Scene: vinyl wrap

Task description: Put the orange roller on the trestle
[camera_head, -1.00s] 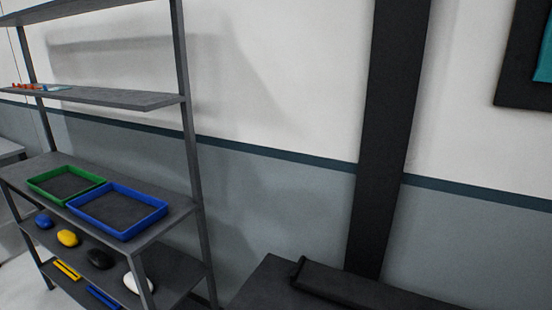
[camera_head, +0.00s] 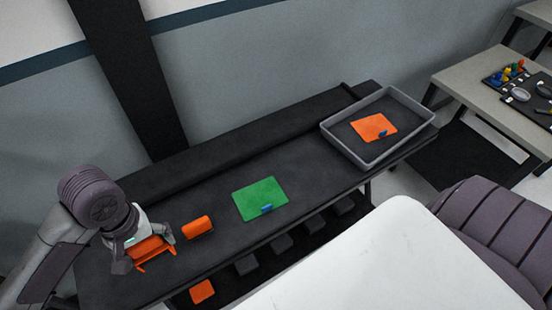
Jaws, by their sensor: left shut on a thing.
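My left gripper (camera_head: 143,247) is at the left end of the long dark bench in the head view. It points down and is shut on an orange piece that looks like the orange roller (camera_head: 147,247), partly hidden by the fingers. A thin orange frame with upturned ends, which looks like the trestle (camera_head: 156,263), shows just below and in front. I cannot tell whether the two touch. A separate short orange block (camera_head: 197,227) lies just right of them. My right gripper is not in view.
The dark bench (camera_head: 222,245) holds a green sheet (camera_head: 258,197) with a blue piece on it. A grey tray (camera_head: 352,153) at its right end holds an orange sheet (camera_head: 373,127). Grey blocks and an orange piece (camera_head: 203,291) sit below. Bare bench lies between sheet and tray.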

